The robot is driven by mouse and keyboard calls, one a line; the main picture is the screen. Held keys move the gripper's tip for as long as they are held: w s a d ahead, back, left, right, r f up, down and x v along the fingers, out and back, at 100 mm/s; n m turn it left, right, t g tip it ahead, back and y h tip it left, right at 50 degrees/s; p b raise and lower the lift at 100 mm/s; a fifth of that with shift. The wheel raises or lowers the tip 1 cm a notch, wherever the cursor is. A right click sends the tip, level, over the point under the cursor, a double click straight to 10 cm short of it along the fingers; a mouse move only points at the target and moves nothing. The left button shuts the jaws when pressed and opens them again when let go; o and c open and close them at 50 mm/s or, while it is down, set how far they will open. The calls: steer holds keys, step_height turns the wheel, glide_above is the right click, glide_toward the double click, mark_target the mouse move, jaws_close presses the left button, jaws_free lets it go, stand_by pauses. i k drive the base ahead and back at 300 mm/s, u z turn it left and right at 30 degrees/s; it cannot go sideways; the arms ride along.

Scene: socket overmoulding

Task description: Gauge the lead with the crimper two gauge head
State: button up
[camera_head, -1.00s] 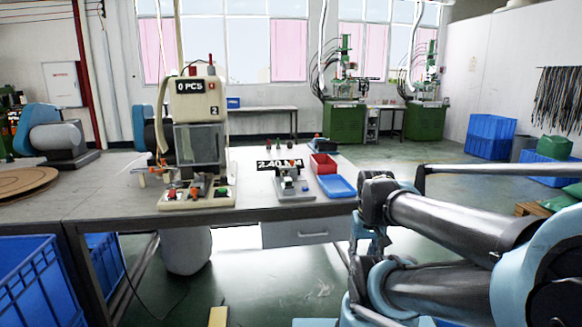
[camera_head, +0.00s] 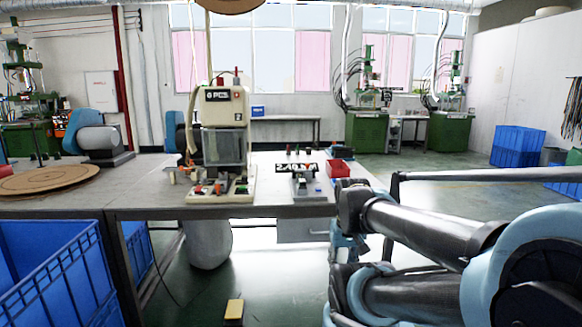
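I cannot make out the lead. My arm (camera_head: 410,230) reaches in from the right, folded, in front of the bench's right end. My gripper does not show.
The bench (camera_head: 150,207) runs across the middle. A red bin (camera_head: 340,168) stands right of the gauge head. A round wooden board (camera_head: 50,180) lies at left. A blue crate (camera_head: 55,270) is at front left, and a yellow block (camera_head: 234,311) on the floor. Open floor lies at right.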

mark_target(307, 172)
steer(key=u, duration=0.05)
steer(key=i, duration=1)
